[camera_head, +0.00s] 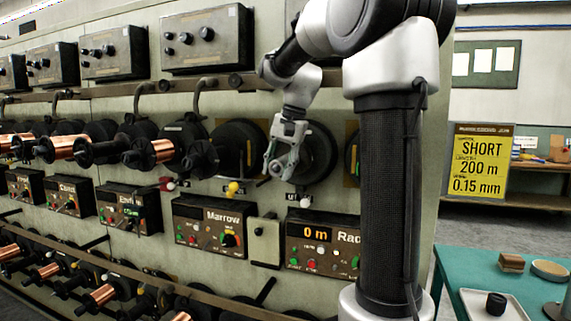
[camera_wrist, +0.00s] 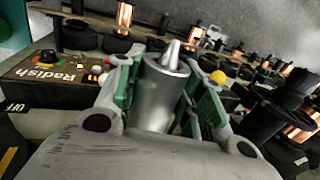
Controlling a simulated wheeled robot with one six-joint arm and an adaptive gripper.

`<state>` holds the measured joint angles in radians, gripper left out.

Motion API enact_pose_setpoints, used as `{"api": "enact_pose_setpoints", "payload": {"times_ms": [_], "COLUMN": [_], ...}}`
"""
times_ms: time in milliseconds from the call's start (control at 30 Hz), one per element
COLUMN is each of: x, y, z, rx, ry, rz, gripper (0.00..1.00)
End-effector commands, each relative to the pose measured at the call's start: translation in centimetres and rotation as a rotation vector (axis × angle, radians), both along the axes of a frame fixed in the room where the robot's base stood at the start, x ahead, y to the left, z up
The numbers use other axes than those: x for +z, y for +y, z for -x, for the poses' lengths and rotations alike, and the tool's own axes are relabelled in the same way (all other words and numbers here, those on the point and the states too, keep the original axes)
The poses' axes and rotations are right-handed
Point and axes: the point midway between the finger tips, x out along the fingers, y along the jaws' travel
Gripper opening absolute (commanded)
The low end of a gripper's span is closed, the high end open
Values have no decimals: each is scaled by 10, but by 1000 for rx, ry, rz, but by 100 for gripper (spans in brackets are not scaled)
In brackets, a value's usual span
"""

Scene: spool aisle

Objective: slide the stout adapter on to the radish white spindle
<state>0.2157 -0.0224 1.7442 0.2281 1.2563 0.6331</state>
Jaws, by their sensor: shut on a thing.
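My gripper (camera_head: 279,162) is in front of the black round flange (camera_head: 319,153) above the Radish unit. In the wrist view its green-padded fingers (camera_wrist: 164,75) are shut on a thick grey metal cylinder, the stout adapter (camera_wrist: 153,98). A pale pointed tip (camera_wrist: 171,54) stands out from the adapter's far end. I cannot tell for sure whether this is the spindle's tip inside the adapter. A white knob (camera_head: 305,201) sits below the flange. The spindle's shaft is hidden behind the gripper and adapter.
The Radish control box (camera_head: 322,243) reads 0 m. A yellow knob (camera_head: 233,188) and the Marrow box (camera_head: 209,226) lie left, with copper spools (camera_head: 157,151) beyond. A green table (camera_head: 455,270) at right bears a pale tray (camera_head: 516,312) with a black piece (camera_head: 496,303).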

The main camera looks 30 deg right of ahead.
Motion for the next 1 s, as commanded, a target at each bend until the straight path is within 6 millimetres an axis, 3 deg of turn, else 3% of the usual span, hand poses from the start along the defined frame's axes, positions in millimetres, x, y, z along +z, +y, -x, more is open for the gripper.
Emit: {"api": "enact_pose_setpoints", "payload": {"times_ms": [167, 200, 300, 667, 767, 1000], "x": [3, 3, 3, 5, 16, 66], "y": [-6, -6, -6, -7, -9, -13], "z": [-3, -3, -3, -3, -1, 13], "rx": [-4, -4, -5, -7, -8, -7], "ry": [-9, -9, -9, -7, -10, -10], "rz": [11, 11, 12, 13, 13, 13], "gripper": [0, 45, 63, 63, 63, 63]}}
